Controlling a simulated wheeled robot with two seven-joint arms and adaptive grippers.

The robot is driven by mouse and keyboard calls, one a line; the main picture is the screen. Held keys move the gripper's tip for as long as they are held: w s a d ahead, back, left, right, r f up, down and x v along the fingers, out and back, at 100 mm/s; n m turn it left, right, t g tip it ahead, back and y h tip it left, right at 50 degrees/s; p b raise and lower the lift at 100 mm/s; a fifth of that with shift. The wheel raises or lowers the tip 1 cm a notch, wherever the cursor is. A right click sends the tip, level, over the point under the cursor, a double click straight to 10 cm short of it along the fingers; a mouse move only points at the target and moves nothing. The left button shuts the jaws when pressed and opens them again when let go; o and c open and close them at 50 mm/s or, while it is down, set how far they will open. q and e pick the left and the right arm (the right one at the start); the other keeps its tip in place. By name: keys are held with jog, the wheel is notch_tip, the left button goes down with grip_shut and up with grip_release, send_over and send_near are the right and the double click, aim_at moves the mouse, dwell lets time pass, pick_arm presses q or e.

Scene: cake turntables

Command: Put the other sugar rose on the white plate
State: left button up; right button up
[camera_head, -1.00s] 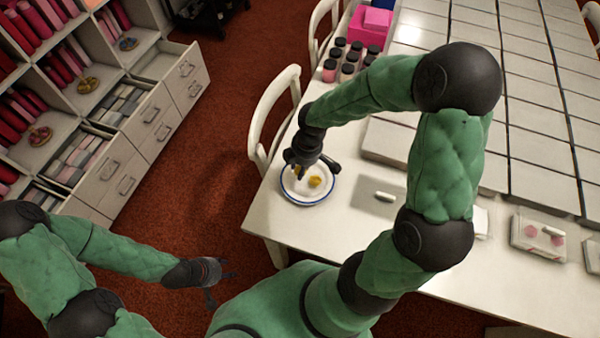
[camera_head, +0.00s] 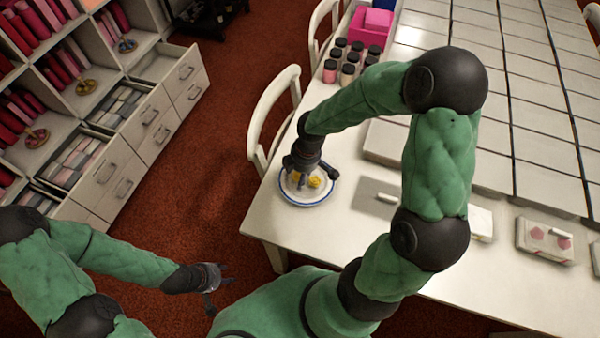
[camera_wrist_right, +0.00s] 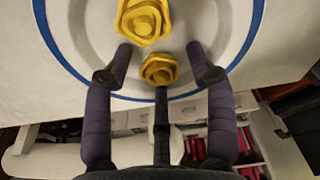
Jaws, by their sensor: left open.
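The white plate (camera_head: 303,200) with a blue rim lies at the near left corner of the white table; its rim also shows in the right wrist view (camera_wrist_right: 254,30). One yellow sugar rose (camera_head: 314,181) sits on the plate, and it appears as the upper, larger rose (camera_wrist_right: 145,20) in the wrist view. The other yellow rose (camera_wrist_right: 160,68) is between the spread fingers of my right gripper (camera_head: 300,180), over the plate, with gaps at both sides. Whether it rests on the plate is hard to tell. My left gripper (camera_head: 218,286) is open and empty, above the floor.
A white chair (camera_head: 272,115) stands close to the table's left side. Several jars (camera_head: 346,65) and a pink box (camera_head: 371,28) are at the back. A small white object (camera_head: 386,198) lies right of the plate. Shelves with an open drawer (camera_head: 160,62) are at left.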

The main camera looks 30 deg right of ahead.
notch_tip(320, 180, up, 12)
jog(key=d+p, duration=0.1)
jog(key=p, duration=0.4)
jog(key=shift+s+d+r, duration=0.15)
jog(key=shift+s, duration=0.3)
